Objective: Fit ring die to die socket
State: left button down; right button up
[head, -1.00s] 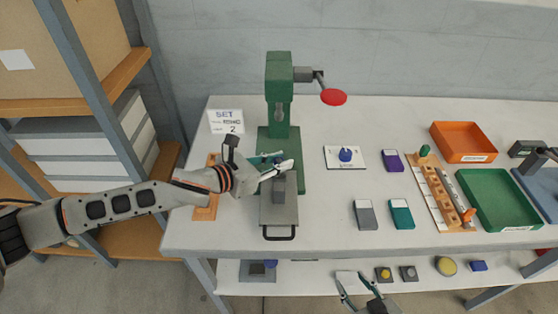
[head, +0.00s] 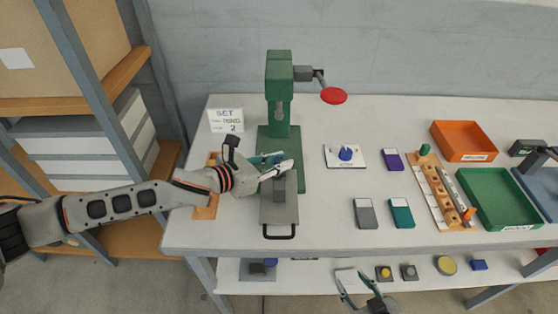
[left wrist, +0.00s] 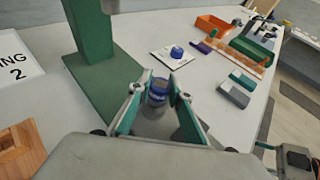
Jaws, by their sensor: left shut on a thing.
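My left gripper (head: 277,166) is over the grey slide plate (head: 279,214) in front of the green press (head: 279,95). In the left wrist view its two green-edged fingers (left wrist: 159,101) are shut on a small blue round piece with a grey top, which I take to be the ring die (left wrist: 157,92). The piece is upright between the fingertips. In the head view the fingers hide it. The die socket cannot be made out; the gripper covers the rear of the slide plate. My right gripper (head: 362,289) is open and empty at the front edge of the lower shelf.
A white plate with a blue knob (head: 345,154) lies right of the press. Purple, grey and teal blocks (head: 401,213), a wooden rack (head: 440,190), an orange tray (head: 436,129) and a green tray (head: 464,182) lie further right.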

aim_at(278, 161)
pick_arm(q)
jog(key=shift+f+b, duration=0.45)
jog(key=shift+f, duration=0.4)
jog(key=c, duration=1.8)
grip_release()
jog(key=shift+o, duration=0.2)
jog(key=shift+r+p, duration=0.7)
jog(key=shift+r, duration=1.8)
jog(key=shift+s+a, duration=0.1)
